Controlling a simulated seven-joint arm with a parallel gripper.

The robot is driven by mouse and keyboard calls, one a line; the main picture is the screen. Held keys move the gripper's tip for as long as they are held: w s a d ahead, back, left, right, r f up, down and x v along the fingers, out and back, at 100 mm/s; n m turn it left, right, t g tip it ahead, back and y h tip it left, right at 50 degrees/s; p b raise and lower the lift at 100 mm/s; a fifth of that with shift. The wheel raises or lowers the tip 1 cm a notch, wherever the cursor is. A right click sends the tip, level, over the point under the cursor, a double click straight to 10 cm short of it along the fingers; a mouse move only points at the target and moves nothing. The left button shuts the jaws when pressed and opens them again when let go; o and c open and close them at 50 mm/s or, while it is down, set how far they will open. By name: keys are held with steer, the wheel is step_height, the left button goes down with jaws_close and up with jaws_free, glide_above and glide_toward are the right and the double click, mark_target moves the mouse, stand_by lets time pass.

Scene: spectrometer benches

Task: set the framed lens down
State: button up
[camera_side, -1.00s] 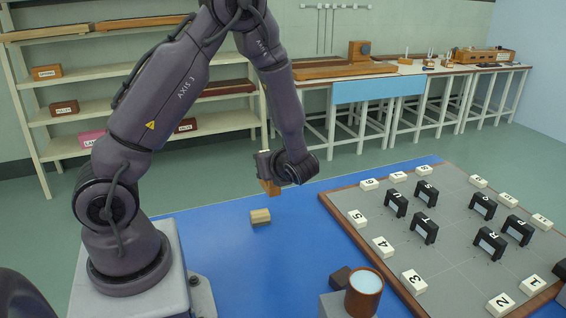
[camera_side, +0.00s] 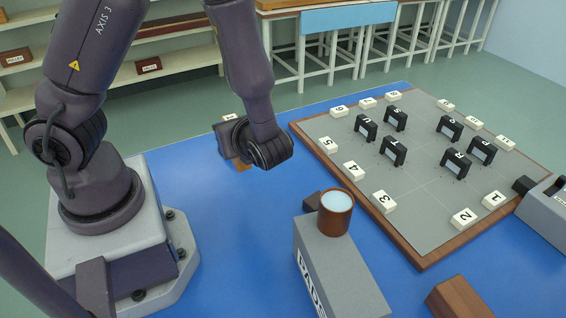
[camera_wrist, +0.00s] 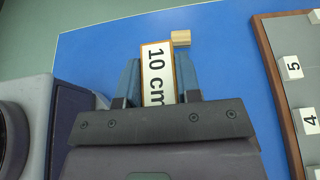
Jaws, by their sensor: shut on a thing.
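My gripper (camera_wrist: 158,78) is shut on a wooden-edged piece with a white "10 cm" label, which I take for the framed lens (camera_wrist: 157,72). The label faces the wrist camera, and no glass shows. In the side view, a small orange-brown part of the framed lens (camera_side: 243,166) shows below my gripper (camera_side: 236,152), over the blue table. I cannot tell whether it touches the table. A small pale wooden block (camera_wrist: 181,38) lies on the table just beyond the label in the wrist view.
A wood-edged grey board (camera_side: 420,190) at the right bears numbered white blocks and lettered black frames. A brown block (camera_side: 460,303) lies nearer.

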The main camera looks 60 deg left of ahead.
steer(key=shift+w+a+f, duration=0.45)
steer(key=shift+w+f, duration=1.45)
steer(key=shift+f, duration=0.1)
steer(key=shift+w+a+f, duration=0.45)
steer(key=shift+w+f, duration=1.45)
steer(key=shift+f, duration=0.1)
steer(key=shift+w+a+f, duration=0.45)
steer(key=shift+w+f, duration=1.45)
steer(key=shift+f, duration=0.1)
steer(key=shift+f, duration=0.1)
steer(key=o, duration=1)
steer(key=shift+c, duration=0.2)
